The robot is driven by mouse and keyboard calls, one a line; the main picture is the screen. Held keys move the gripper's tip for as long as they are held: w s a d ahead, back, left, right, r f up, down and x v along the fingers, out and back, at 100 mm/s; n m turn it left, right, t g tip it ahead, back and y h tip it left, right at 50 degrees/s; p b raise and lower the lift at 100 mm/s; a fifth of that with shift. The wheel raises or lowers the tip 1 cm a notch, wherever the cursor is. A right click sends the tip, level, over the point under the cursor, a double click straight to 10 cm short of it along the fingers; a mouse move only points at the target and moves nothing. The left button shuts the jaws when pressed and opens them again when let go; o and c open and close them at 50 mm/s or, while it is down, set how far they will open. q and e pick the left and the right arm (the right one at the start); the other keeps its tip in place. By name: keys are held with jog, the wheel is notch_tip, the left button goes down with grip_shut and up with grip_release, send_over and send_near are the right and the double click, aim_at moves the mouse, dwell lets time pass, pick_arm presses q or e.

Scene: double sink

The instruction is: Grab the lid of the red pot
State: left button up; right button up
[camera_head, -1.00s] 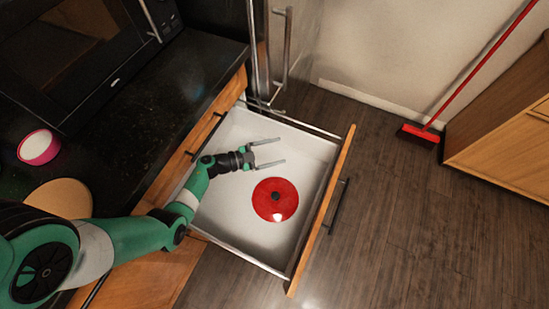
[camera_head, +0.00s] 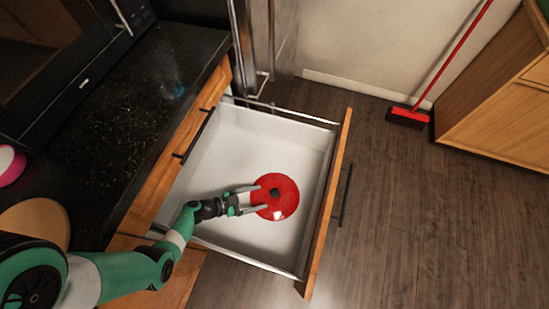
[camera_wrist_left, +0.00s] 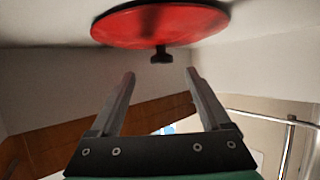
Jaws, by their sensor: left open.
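The red lid (camera_head: 280,203), round with a dark knob (camera_head: 275,192), lies in the open white drawer (camera_head: 228,140). My left gripper (camera_head: 262,199) is open, with its fingers over the left part of the lid, pointing toward the knob. In the left wrist view the lid (camera_wrist_left: 160,24) is at the top, with its knob (camera_wrist_left: 161,55) beyond and between the two open fingertips (camera_wrist_left: 160,75). Nothing is between the fingers. No red pot body shows. My right gripper is not in view.
The drawer's wooden front (camera_head: 328,200) and side walls surround the lid. A black counter (camera_head: 120,110) with a round wooden board (camera_head: 35,222) is at the left. A red broom (camera_head: 408,117) stands by the wall. The rest of the drawer floor looks bare.

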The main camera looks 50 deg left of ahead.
aim_at(272, 193)
pick_arm(q)
jog(key=shift+w+d+f, duration=0.2)
jog(key=shift+w+f, duration=0.05)
jog(key=shift+w, duration=0.3)
jog(key=b+x, duration=0.4)
jog(key=x, duration=0.1)
jog(key=shift+a+f, duration=0.15)
jog(key=shift+w, duration=0.1)
jog(key=shift+c, duration=0.2)
grip_shut()
